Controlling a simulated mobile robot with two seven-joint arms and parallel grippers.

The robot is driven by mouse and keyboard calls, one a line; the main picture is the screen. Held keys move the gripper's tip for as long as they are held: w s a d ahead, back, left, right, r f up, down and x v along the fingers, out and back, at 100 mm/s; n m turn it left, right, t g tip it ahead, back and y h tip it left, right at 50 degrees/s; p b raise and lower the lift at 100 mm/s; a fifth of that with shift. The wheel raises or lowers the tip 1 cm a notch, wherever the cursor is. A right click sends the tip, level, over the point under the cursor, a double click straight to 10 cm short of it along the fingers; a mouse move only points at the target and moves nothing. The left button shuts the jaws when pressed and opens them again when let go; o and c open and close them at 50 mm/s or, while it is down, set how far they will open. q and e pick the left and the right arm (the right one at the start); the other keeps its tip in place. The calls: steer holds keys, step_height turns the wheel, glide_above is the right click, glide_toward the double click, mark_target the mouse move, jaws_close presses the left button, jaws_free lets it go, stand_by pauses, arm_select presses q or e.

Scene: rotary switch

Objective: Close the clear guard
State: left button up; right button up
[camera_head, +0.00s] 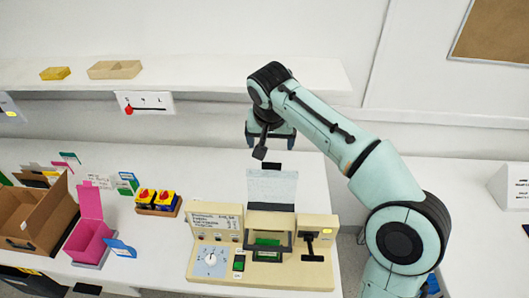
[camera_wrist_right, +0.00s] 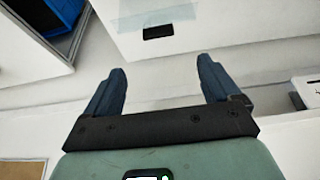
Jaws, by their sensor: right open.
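The clear guard (camera_head: 272,187) is a see-through panel standing raised at the back of a beige machine (camera_head: 205,262). A black tab (camera_head: 271,166) shows at its top edge. My right gripper (camera_head: 262,150) is above and behind the guard, apart from it. In the right wrist view my right gripper (camera_wrist_right: 160,80) is open with nothing between its fingers. A pale translucent strip (camera_wrist_right: 150,14) and a black tab (camera_wrist_right: 158,32) show beyond the fingers at the top. My left gripper is not in view.
The machine has a round dial (camera_head: 210,259), a recess with a green part (camera_head: 268,249) and a black lever (camera_head: 310,243). Red-and-yellow switches (camera_head: 155,197), a pink box (camera_head: 88,240) and a brown box (camera_head: 35,215) stand left. A wall shelf (camera_head: 200,75) runs behind.

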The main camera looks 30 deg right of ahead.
mark_target(272, 163)
steer(key=x, duration=1.1)
steer(key=shift+s+f+b, duration=0.15)
steer(key=shift+f+b, duration=0.15)
steer(key=shift+f, duration=0.1)
steer(key=shift+w+d+f, duration=0.15)
steer(key=shift+w+f, duration=0.1)
steer(key=shift+f, duration=0.2)
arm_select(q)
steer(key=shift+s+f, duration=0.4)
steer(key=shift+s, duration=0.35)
